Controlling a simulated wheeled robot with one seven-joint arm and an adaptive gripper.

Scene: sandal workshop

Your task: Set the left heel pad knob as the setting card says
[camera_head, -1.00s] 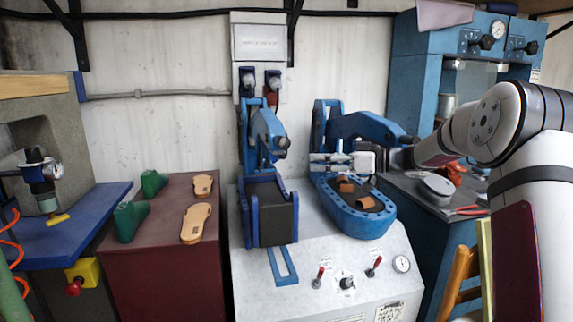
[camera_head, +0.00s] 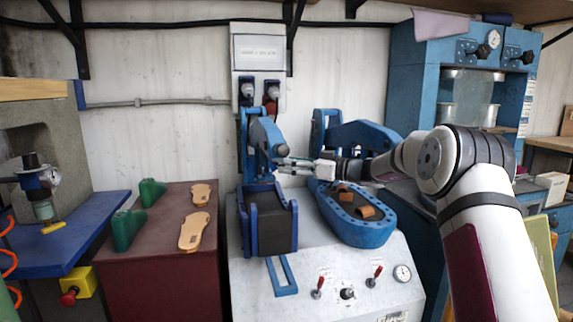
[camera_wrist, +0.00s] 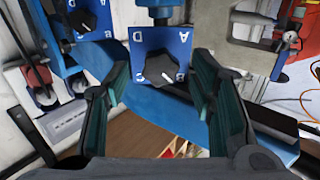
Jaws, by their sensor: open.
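A dark star-shaped knob (camera_wrist: 163,70) sits on a blue lettered plate (camera_wrist: 148,50) in the wrist view. The letters appear upside down; a pale mark on the knob seems to point toward the lower-right letter, which looks like B. My gripper (camera_wrist: 160,66) is open, its fingers on either side of the knob in the picture; I cannot tell whether they touch it. In the head view my gripper (camera_head: 287,163) is beside the left blue press arm (camera_head: 263,140). A white wall panel (camera_head: 259,50) may be the setting card; its writing is too small to read.
A second star knob (camera_wrist: 80,18) shows at the wrist view's upper left. Below my gripper are a dark pad box (camera_head: 272,225) and a blue oval tray (camera_head: 362,231). Sandal soles (camera_head: 194,230) and green lasts (camera_head: 128,229) lie on the maroon cabinet (camera_head: 160,280).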

